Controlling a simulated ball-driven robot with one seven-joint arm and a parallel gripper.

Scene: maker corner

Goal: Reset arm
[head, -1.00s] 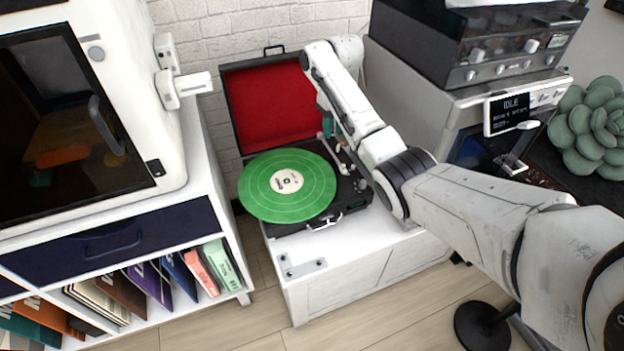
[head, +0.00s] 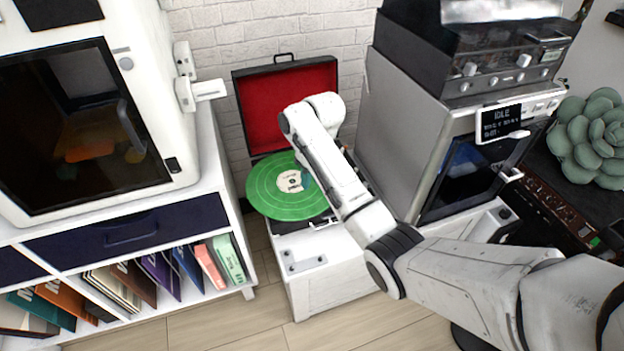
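My arm reaches in from the lower right in the head view, bent at the elbow, with its far end over the record player. My gripper is hidden behind the arm's far link, so its fingers cannot be made out. A green record (head: 268,200) with a pale label lies on the open suitcase record player (head: 285,95), whose red-lined lid stands up against the wall. The arm covers the right part of the player and a bit of the record.
A white cabinet (head: 330,283) carries the player. A white shelf unit (head: 215,185) with a glass-doored machine (head: 85,130) stands left. A grey machine (head: 400,125) with an "IDLE" display (head: 498,123) and a succulent (head: 590,135) stand right. Floor (head: 200,325) shows in front.

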